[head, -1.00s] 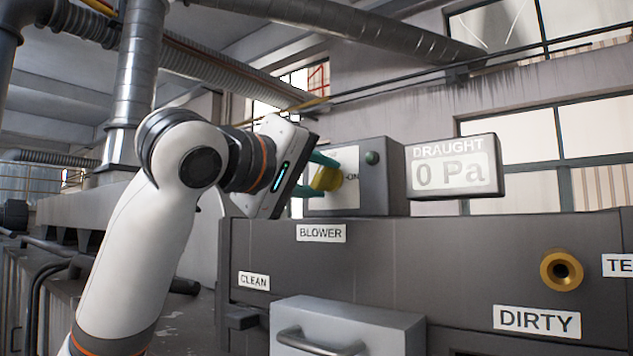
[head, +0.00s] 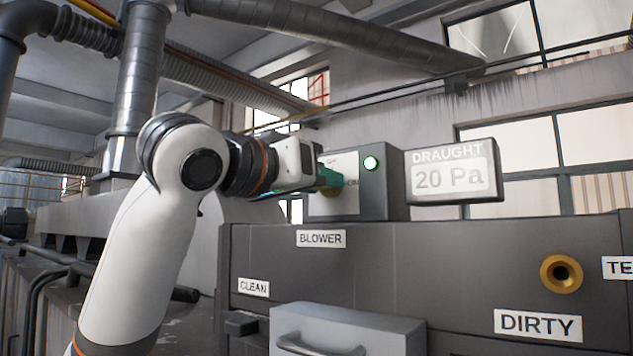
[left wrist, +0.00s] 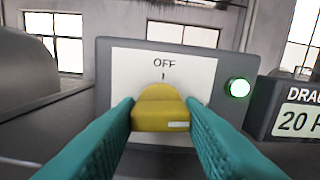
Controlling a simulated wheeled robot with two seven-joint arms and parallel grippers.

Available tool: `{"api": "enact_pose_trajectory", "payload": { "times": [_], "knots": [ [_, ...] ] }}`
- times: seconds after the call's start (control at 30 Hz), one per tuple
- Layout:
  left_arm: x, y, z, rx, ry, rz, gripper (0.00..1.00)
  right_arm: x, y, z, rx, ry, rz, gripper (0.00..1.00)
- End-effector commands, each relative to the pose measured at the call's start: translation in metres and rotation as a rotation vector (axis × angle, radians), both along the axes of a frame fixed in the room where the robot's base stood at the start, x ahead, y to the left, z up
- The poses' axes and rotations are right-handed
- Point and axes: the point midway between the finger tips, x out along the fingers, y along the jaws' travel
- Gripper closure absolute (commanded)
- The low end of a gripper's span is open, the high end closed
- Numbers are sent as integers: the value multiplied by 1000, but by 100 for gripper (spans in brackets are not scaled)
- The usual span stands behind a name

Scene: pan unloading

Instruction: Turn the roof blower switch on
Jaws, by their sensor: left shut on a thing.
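The blower switch box (head: 390,190) stands on the dark cabinet, with a white plate on its front. Its yellow knob (left wrist: 160,108) sits below the word OFF in the left wrist view, with a pale mark toward its right end. My left gripper (head: 328,180) is shut on the knob, one teal finger on each side, and hides most of it in the head view. The lamp (head: 371,163) on the box glows bright green, also in the left wrist view (left wrist: 239,88). The draught display (head: 450,172) reads 20 Pa. My right gripper is not in view.
The cabinet front (head: 440,260) carries BLOWER, CLEAN and DIRTY labels. A grey drawer with a handle (head: 318,345) juts out below, and a brass fitting (head: 561,273) is at the right. Ducts and pipes (head: 140,75) run at the left and overhead.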

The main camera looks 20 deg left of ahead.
Motion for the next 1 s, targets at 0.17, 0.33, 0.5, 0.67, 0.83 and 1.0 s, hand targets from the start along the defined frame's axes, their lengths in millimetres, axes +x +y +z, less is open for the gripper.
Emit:
{"api": "enact_pose_trajectory", "payload": {
  "times": [0.17,0.33,0.5,0.67,0.83,1.0],
  "knots": [
    [1,-1,-4,76,-14,-2,88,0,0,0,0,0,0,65],
    [1,-1,-5,111,-26,-2,88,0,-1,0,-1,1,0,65],
    [1,-2,-5,124,-30,-2,88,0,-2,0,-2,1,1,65],
    [1,-2,-5,125,-31,-2,88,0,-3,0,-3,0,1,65],
    [1,-2,-5,124,-30,-2,64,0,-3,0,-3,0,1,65],
    [1,-1,-3,121,-35,-2,44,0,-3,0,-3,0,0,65]
  ]
}}
